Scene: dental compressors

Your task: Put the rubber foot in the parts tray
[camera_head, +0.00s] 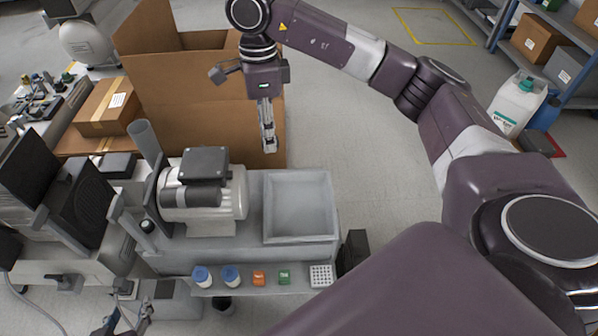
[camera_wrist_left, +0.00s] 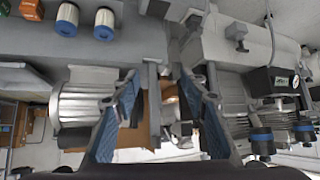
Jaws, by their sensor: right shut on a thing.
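The parts tray appears to be the empty grey rectangular tray (camera_head: 300,236) on the bench, right of the motor. My right gripper (camera_head: 268,146) points down behind the tray's far left corner, above its level and apart from it. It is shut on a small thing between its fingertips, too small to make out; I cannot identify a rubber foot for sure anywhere. My left gripper (camera_wrist_left: 157,88) shows in the left wrist view with its blue-padded fingers apart and nothing clearly between them.
A silver motor with a black box (camera_head: 204,190) stands left of the tray. A front ledge holds blue-capped filters (camera_head: 201,276), orange and green parts and a white perforated block (camera_head: 321,276). A large open cardboard box (camera_head: 190,85) stands behind the bench.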

